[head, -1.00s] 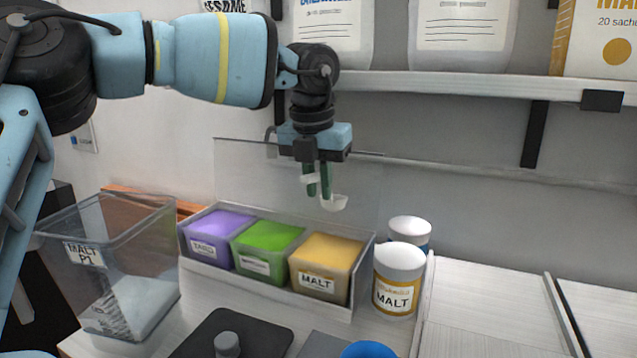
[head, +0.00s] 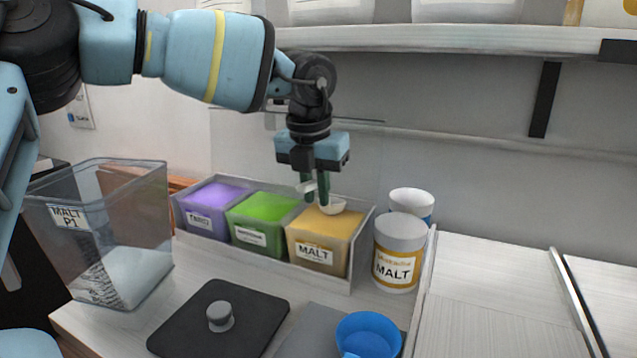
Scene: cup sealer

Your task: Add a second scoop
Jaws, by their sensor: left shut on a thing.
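My left gripper (head: 317,188) points down above the yellow malt powder and is shut on a scoop. The white bowl of the scoop (head: 333,207) hangs over the yellow malt bin (head: 312,262), near the powder's back edge; I cannot tell whether it touches the powder. The green taro-style middle bin (head: 250,238) and the purple taro bin (head: 206,228) stand to its left in the same clear rack. A blue cup (head: 368,335) stands at the front edge of the view. My right gripper is out of view.
A clear container labelled MALT P1 (head: 150,230) stands at the left. A dark lid with a knob (head: 221,316) lies on the counter. A shelf (head: 450,40) runs above. The counter at right is clear.

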